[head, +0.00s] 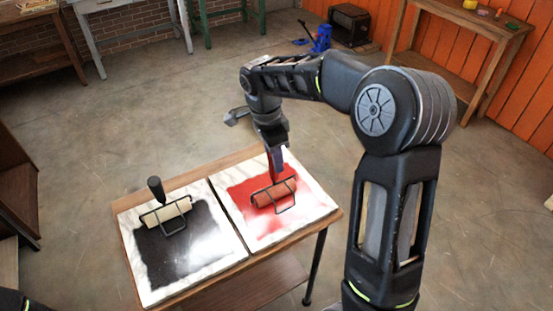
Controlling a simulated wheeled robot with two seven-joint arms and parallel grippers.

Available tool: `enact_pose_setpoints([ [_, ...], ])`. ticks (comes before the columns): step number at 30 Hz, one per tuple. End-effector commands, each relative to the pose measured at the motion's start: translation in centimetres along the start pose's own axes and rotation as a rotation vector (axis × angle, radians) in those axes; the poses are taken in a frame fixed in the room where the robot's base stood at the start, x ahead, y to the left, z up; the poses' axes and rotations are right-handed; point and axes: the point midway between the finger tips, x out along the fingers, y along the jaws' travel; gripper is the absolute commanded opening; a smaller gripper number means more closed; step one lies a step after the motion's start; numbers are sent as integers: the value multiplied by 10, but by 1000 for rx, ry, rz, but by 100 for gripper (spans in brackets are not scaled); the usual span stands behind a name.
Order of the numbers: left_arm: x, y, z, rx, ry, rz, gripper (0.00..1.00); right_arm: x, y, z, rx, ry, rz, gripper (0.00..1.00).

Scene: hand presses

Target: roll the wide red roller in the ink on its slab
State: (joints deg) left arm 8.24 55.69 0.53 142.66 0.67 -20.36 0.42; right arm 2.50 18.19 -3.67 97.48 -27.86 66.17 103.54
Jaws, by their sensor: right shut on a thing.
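A wide red roller (273,192) in a dark wire frame rests on, or just over, the red ink (255,226) of the right-hand slab (325,203). Its red handle (276,168) points up. My right gripper (279,157) is shut on the handle from above, and its fingers hide part of the handle. I cannot tell whether the roller presses on the ink. Of my left arm only a dark part shows at the bottom left corner; its gripper is out of view.
A left-hand slab (137,237) with black ink holds a pale roller (166,213) with an upright black handle. Both slabs lie on a small wooden table (187,177). A workbench (482,22) stands at the back right. Open floor lies behind the table.

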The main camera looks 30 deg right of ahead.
Motion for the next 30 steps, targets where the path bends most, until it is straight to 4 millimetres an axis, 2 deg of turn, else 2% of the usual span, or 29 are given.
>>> enact_pose_setpoints([
  [8,-1,0,0,0,0,0,36,0,-2,0,0,0,1,0],
  [21,-14,5,0,0,0,0,36,-4,-34,3,0,1,0,0],
  [30,-14,5,0,0,0,0,36,-4,-37,4,0,0,-1,0],
])
